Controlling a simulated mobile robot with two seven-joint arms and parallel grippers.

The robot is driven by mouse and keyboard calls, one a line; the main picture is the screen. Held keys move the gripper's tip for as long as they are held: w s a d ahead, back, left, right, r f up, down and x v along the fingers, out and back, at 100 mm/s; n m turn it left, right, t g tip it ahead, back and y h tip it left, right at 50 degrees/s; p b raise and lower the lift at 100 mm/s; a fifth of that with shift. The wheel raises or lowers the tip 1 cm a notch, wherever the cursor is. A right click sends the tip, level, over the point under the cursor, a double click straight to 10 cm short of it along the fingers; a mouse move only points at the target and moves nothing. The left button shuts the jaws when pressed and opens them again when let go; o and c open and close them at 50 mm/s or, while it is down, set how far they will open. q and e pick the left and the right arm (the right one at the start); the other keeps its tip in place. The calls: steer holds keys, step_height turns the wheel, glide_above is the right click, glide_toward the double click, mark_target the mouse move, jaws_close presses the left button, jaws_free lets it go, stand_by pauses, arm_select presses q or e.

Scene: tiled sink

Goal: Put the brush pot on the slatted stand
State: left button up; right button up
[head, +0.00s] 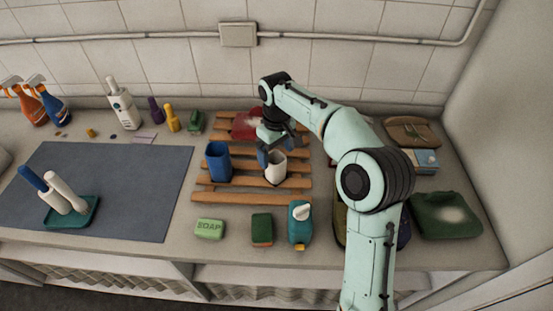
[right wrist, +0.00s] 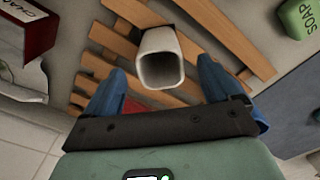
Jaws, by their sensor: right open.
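The slatted wooden stand (head: 235,197) lies on the counter in the middle. A white, open-topped pot (head: 276,166) stands upright on its slats, and a blue pot (head: 217,162) stands on them to the left. I cannot tell from looks alone which is the brush pot. My right gripper (head: 266,153) is at the white pot. In the right wrist view, the white pot (right wrist: 160,58) shows just beyond the blue fingertips of the open right gripper (right wrist: 160,82), between their lines, with slats (right wrist: 235,42) around it. My left gripper is not in view.
A green soap (head: 209,229), a sponge (head: 262,229) and a teal bottle (head: 300,225) line the front. A blue-grey mat (head: 120,175) with a teal tray (head: 85,218) is left. A red item (head: 246,126) is behind.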

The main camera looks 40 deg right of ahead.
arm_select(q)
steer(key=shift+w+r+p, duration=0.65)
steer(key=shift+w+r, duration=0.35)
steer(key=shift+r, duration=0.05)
arm_select(e)
step_height(320, 180, up, 7)
